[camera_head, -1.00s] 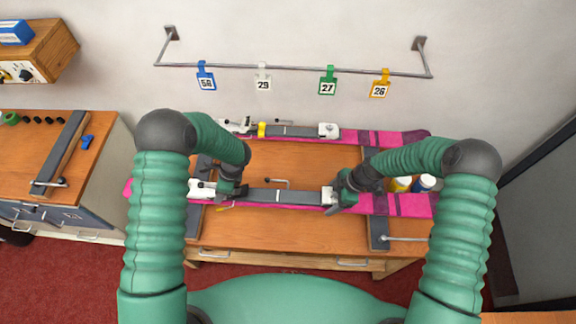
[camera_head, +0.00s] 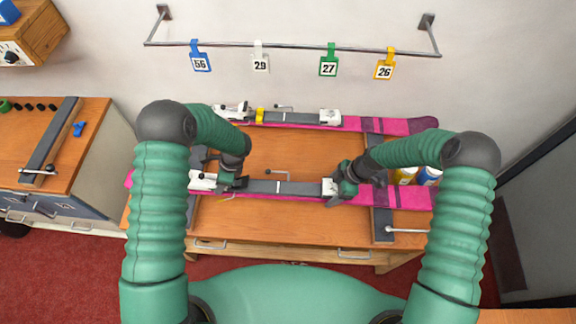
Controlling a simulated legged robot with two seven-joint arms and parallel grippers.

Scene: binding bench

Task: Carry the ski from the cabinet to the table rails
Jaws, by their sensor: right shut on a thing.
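A pink ski (camera_head: 407,196) with a dark plate and white binding parts lies across the table (camera_head: 285,222), nearest to me. My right gripper (camera_head: 340,192) is shut on this ski beside its right white binding part. My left gripper (camera_head: 232,180) is at the ski's left binding part; its fingers are too small and dark to tell whether they are shut. The dark right table rail (camera_head: 382,227) and left table rail (camera_head: 193,212) run under the ski. Contact between the ski and rails cannot be told.
A second pink ski (camera_head: 352,123) lies farther back on the table. Yellow (camera_head: 404,176) and blue (camera_head: 429,176) containers stand behind the near ski's right end. A cabinet (camera_head: 85,150) stands left, with a dark bar on top. Numbered tags hang from a wall rail (camera_head: 290,47).

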